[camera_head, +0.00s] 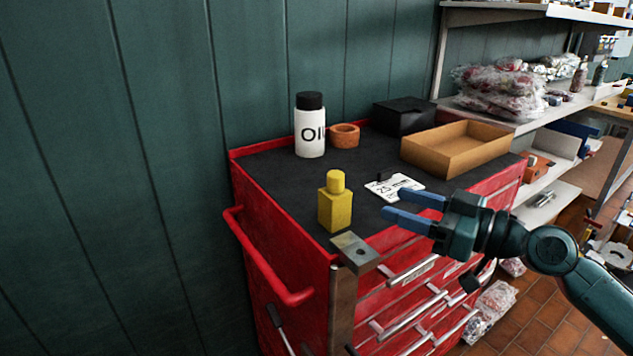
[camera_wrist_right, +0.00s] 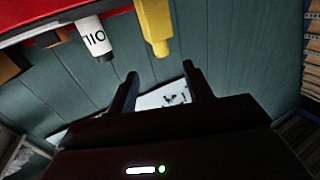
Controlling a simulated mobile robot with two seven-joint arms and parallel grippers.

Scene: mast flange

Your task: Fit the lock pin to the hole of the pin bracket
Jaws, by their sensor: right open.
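A grey metal plate with a dark hole (camera_head: 354,252), which looks like the pin bracket, juts out at the near left corner of the red cabinet; the hole looks empty. A yellow piece (camera_head: 335,206) with a block body and round top stands upright just behind it. It also shows upside down in the wrist view (camera_wrist_right: 155,25). I cannot tell whether this is the lock pin. My right gripper (camera_head: 393,203) is open, to the right of the yellow piece and apart from it. Nothing is between its fingers (camera_wrist_right: 160,70). My left gripper is out of view.
On the cabinet's black top (camera_head: 281,172) stand a white oil bottle (camera_head: 310,130), an orange ring (camera_head: 344,135), a black box (camera_head: 403,117) and a tan tray (camera_head: 455,149). A white card (camera_head: 395,187) lies near my right gripper, with a small dark piece by it. A wall closes the left.

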